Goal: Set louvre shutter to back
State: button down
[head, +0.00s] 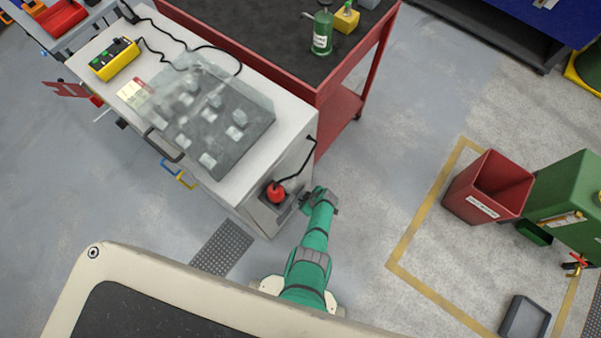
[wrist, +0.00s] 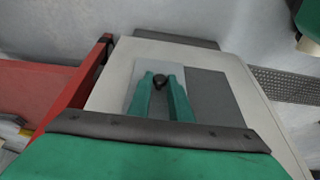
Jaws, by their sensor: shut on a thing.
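My gripper (wrist: 160,79) has its two teal fingers shut on a small black knob (wrist: 159,82) in the wrist view. The knob stands on a light grey plate (wrist: 145,70), which looks like the louvre shutter. The plate lies at the left of a darker grey panel (wrist: 212,95) on the end face of a pale cabinet (wrist: 112,73). No slats can be made out.
A red ball-shaped part (head: 276,192) with a black cable is on the cabinet end, left of my gripper. A red workbench (head: 330,92) adjoins the cabinet.

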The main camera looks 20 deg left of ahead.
jog(key=shift+w+d+r, duration=0.2)
jog(key=shift+w+d, duration=0.2)
jog(key=shift+w, duration=0.2)
jog(key=c, duration=1.7)
grip_release()
jog(key=shift+o, duration=0.4)
jog(key=shift+s+a, duration=0.35)
jog(key=shift+s, duration=0.05)
jog(key=v, duration=1)
jog(key=shift+r, duration=0.3)
jog(key=shift+s+d, duration=0.1)
